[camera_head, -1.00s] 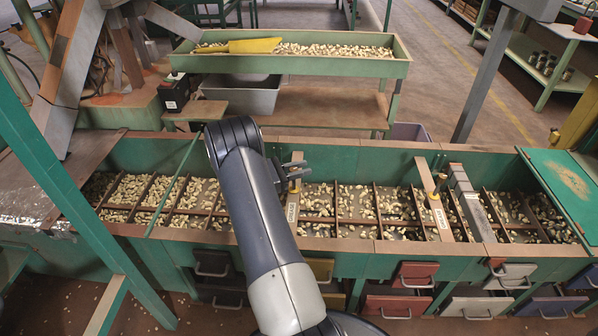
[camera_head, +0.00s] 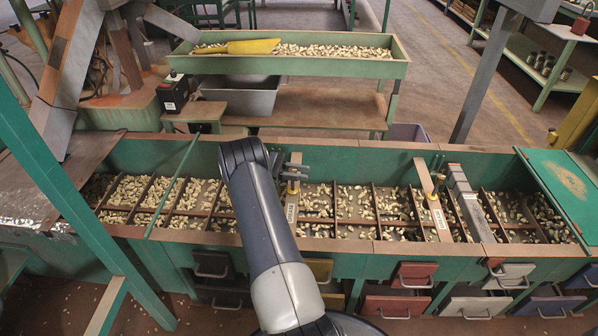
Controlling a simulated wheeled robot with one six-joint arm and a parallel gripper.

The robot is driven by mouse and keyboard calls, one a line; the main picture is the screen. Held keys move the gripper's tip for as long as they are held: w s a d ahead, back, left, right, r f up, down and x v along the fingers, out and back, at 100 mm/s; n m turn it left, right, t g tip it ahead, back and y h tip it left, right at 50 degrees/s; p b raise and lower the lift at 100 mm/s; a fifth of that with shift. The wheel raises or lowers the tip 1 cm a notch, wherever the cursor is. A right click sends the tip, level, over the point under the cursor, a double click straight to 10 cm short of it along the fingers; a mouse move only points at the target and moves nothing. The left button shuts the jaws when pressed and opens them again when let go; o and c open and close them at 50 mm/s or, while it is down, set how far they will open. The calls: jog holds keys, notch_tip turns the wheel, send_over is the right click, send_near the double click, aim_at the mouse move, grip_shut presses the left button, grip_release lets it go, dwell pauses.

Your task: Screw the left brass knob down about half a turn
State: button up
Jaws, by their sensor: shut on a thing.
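The left brass knob (camera_head: 293,187) stands on a pale wooden bar (camera_head: 292,209) that crosses the green hopper. Its top is largely hidden by my gripper (camera_head: 291,175). The gripper reaches in from the left behind my arm and is shut on the knob, with its dark fingers level with the knob's top.
The green hopper (camera_head: 355,160) has several divided compartments of nuts. A grey block strip (camera_head: 470,203) lies right of the second knob. Drawers (camera_head: 415,274) line the front. A green tray (camera_head: 340,65) with a yellow scoop (camera_head: 255,46) stands behind. A green post (camera_head: 75,185) rises at left.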

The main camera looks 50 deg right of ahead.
dwell(0.3)
jog(key=o, duration=1)
jog(key=shift+r, duration=0.1)
notch_tip(320, 180, up, 10)
jog(key=p, duration=1)
jog(key=shift+c, duration=0.2)
